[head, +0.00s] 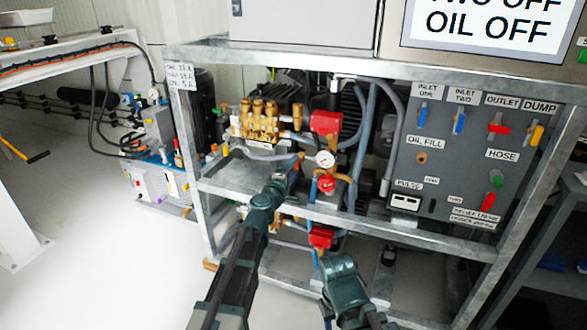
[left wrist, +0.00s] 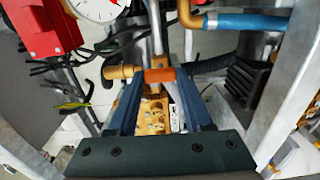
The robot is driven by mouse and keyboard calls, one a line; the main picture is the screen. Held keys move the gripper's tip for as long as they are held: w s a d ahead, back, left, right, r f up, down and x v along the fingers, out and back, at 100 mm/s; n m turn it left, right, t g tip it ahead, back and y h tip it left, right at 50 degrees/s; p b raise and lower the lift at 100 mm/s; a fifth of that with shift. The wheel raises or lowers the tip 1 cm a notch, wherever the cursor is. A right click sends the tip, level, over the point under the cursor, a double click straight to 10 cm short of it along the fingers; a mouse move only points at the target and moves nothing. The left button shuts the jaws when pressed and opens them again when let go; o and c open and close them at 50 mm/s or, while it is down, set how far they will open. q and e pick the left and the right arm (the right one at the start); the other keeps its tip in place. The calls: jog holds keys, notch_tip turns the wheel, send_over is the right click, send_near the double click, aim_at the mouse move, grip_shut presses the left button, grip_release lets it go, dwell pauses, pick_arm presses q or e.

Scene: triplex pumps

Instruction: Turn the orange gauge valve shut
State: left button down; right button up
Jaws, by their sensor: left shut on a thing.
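The orange gauge valve handle (left wrist: 160,74) shows in the left wrist view as a short orange bar on a brass fitting (left wrist: 118,72). My left gripper (left wrist: 160,78) has its two blue fingers on either side of the handle, shut on it. In the head view my left gripper (head: 291,172) reaches into the frame just left of the round white gauge (head: 325,158), and mostly hides the handle. The gauge also shows at the top of the left wrist view (left wrist: 95,8). My right gripper (head: 342,270) is low in front of the frame; its jaws cannot be made out.
A red box (head: 326,122) and a red knob (head: 326,184) are close to the gauge. Brass pump heads (head: 262,121) stand behind left. Metal frame rails (head: 390,232) cross in front. A grey valve panel (head: 450,150) is at right. Open floor (head: 90,250) lies left.

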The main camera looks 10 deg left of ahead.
pick_arm(q)
jog(key=shift+c, duration=1.6)
grip_release()
jog(key=v, duration=1.4)
